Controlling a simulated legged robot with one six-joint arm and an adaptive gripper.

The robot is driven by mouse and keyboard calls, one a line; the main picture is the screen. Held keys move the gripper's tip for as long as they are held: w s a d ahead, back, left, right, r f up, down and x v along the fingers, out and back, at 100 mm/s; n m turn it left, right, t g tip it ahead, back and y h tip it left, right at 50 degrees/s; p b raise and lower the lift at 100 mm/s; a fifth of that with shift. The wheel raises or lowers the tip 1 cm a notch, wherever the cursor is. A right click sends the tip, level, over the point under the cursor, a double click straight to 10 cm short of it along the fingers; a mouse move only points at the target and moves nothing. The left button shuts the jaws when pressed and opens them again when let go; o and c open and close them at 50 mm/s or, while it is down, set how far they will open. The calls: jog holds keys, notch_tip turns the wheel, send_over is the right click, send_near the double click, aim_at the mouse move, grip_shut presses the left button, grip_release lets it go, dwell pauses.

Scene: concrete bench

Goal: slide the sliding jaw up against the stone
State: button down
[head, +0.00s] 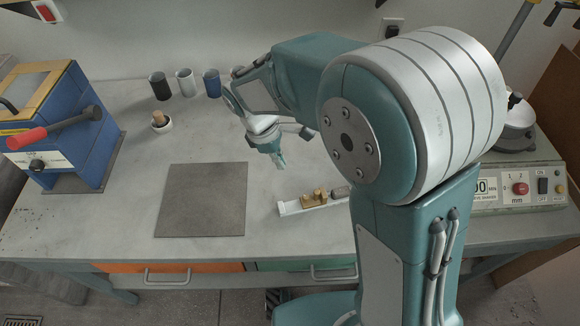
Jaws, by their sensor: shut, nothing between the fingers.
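A pale, flat measuring rail (288,209) lies on the bench right of centre. A tan-gold sliding jaw (314,198) sits on the rail. A small grey stone (341,191) is just right of the jaw, at the edge of my arm. My arm hides the rail's right end. I cannot tell whether the jaw and the stone touch. My gripper (281,166) points down, shut and empty, above the bench. In the picture it is beyond and to the left of the jaw, apart from it.
A dark grey mat (203,200) lies left of the rail. A blue machine with a red-handled lever (60,130) stands at the left. Several cups (185,83) and a small pot (161,123) are at the back. A control box (515,188) is at the right.

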aim_at(321, 189)
jog(key=x, duration=0.8)
jog(key=shift+s, duration=0.1)
jog(key=d, duration=0.3)
jog(key=shift+s+d+f, duration=0.15)
jog(key=shift+s+f, duration=0.2)
jog(key=shift+s+d+f, duration=0.1)
jog(key=shift+d, duration=0.25)
jog(key=d, duration=0.3)
jog(key=shift+w+d, duration=0.15)
jog(key=shift+w, duration=0.2)
